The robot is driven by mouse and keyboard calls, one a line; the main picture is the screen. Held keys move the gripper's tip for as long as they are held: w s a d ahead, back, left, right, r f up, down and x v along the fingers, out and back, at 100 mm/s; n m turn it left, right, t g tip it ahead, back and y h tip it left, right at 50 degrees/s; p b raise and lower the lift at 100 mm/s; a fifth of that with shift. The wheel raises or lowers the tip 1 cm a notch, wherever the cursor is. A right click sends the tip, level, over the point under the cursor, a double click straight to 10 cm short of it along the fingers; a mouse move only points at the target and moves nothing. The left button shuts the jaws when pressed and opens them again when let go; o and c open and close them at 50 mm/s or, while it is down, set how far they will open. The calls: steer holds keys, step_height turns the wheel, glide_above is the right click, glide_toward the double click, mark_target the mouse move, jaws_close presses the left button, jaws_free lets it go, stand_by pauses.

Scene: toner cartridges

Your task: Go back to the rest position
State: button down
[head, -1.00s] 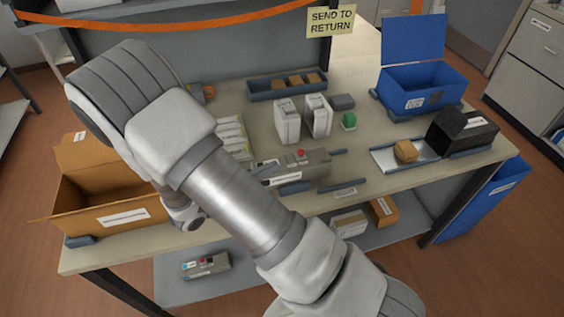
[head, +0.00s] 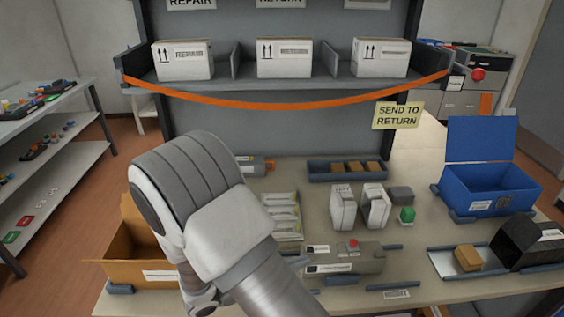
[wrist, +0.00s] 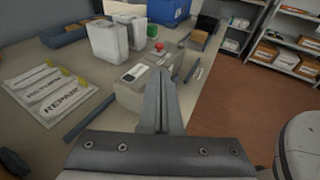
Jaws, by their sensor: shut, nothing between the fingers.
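My gripper (wrist: 163,112) shows in the wrist view with its two grey fingers together and nothing between them. It points out over the table, with the grey device with a red button (wrist: 150,75) just beyond the fingertips. I cannot tell whether they touch. The same grey device (head: 345,260) lies at the middle front of the table there. Two white cartridge-like units (head: 343,208) stand behind it, with a green item (head: 407,215) beside them.
An open cardboard box (head: 150,272) stands left, near my arm. "Repair" bags (wrist: 50,90) lie left of the gripper. A blue bin (head: 490,190) and a black box (head: 528,240) stand right. A shelf with white boxes (head: 285,58) and an orange strap (head: 285,105) rises behind. Open floor (wrist: 240,110) lies right.

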steer(key=s+d+r+m+g+y, duration=0.6)
steer(key=s+d+r+m+g, duration=0.15)
steer(key=r+m, duration=0.35)
steer(key=s+r+m+t+y, duration=0.6)
steer(key=s+r+m+y, duration=0.1)
steer(key=r+m, duration=0.4)
steer(key=shift+s+m+y, duration=0.2)
steer(key=shift+m+y, duration=0.2)
steer(key=shift+m, duration=0.2)
steer(key=shift+d, duration=0.1)
